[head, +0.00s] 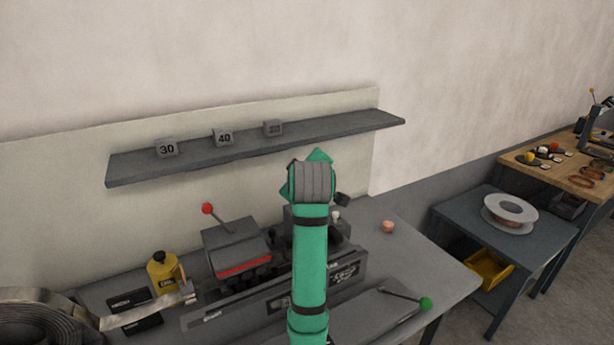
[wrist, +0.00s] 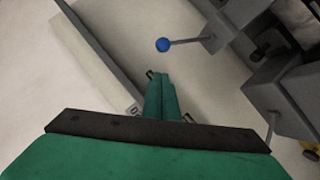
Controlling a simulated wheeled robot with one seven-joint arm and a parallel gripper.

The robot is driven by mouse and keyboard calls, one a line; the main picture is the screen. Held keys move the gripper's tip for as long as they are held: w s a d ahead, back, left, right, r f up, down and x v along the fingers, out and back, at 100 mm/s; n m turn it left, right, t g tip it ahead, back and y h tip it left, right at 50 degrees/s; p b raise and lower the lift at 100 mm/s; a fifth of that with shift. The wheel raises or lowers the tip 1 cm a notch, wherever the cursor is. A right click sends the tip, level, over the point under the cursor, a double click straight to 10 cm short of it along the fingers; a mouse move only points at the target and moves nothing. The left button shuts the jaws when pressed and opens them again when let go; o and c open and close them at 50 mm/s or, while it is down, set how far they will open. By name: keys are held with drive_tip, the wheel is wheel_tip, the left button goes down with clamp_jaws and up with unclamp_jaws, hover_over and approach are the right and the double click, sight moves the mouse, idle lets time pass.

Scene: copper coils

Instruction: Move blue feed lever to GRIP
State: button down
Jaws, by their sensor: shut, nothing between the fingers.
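The blue feed lever shows in the wrist view as a blue ball (wrist: 162,44) on a thin metal rod (wrist: 186,41) that runs to a grey machine block (wrist: 222,28). My gripper (wrist: 160,78) has its green fingers together and empty. In that picture the fingertips are just below the blue ball, with a gap between them; the depth is hard to judge. In the head view my green arm stands in front of the machine (head: 240,247) and hides part of it. The blue lever and my fingers cannot be made out there. No GRIP marking is readable.
A shelf (head: 255,142) with number blocks 30 (head: 167,148) and 40 (head: 224,138) runs above the machine. A red-knobbed lever (head: 208,209) and a green-knobbed lever (head: 425,304) stick out. A yellow bottle (head: 163,273) stands left. The bench's right end is mostly clear.

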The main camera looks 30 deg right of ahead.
drive_tip(key=v, duration=0.8)
idle(0.4)
